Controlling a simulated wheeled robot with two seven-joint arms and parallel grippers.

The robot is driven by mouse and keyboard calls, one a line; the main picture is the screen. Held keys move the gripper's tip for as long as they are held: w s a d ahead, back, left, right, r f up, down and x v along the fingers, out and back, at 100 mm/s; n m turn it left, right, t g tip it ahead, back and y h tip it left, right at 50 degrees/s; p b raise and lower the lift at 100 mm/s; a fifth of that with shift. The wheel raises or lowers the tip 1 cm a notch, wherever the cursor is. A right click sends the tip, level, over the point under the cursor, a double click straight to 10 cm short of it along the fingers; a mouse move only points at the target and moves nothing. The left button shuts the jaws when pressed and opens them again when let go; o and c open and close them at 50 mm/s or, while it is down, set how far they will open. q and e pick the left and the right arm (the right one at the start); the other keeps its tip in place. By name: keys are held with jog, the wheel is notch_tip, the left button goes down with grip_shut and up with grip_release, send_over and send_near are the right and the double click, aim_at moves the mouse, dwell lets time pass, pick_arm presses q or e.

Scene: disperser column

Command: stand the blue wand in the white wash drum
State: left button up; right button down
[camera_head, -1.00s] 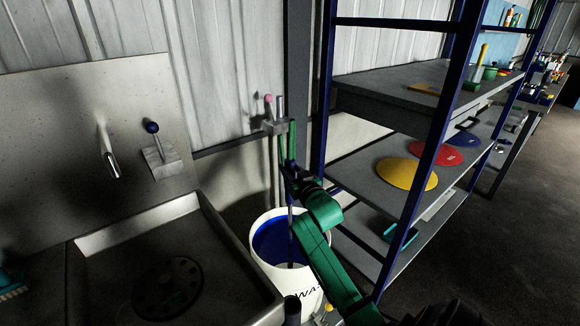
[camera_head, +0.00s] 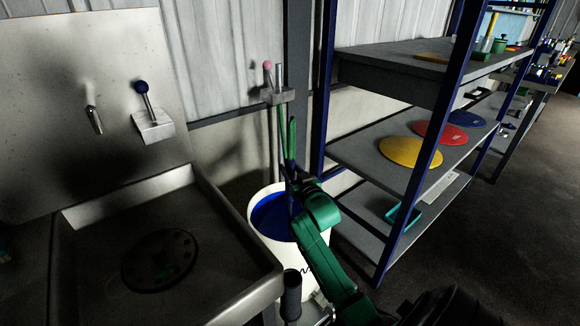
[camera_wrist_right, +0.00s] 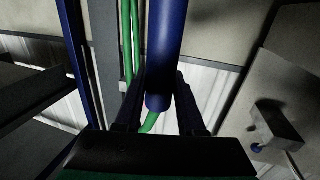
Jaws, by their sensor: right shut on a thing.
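The white wash drum (camera_head: 262,240) stands on the floor right of the sink, with blue showing inside its rim. My right gripper (camera_head: 296,184) is over the drum's right side. It is shut on the blue wand, which shows as a thick blue tube between the fingers (camera_wrist_right: 160,108) in the right wrist view (camera_wrist_right: 166,45). In the head view only a thin dark-blue part of the wand shows near the fingers. My green arm hides the lower part, so I cannot tell whether its end touches the drum floor. My left gripper is not in view.
A steel sink (camera_head: 265,272) is close on the drum's left. A blue-framed shelf rack (camera_head: 404,215) with coloured discs is close on its right. A wall bracket (camera_head: 277,96) with a pink-knobbed lever and a green hose (camera_head: 292,140) is behind the drum.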

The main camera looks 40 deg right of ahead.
jog(key=shift+f+b, duration=1.65)
jog(key=shift+f, duration=1.05)
jog(key=shift+c, duration=2.2)
grip_release()
jog(key=shift+f, duration=0.15)
jog(key=v, duration=1.4)
jog(key=shift+s+r+p, duration=0.25)
jog(key=shift+s+p, duration=0.05)
jog(key=shift+a, duration=0.1)
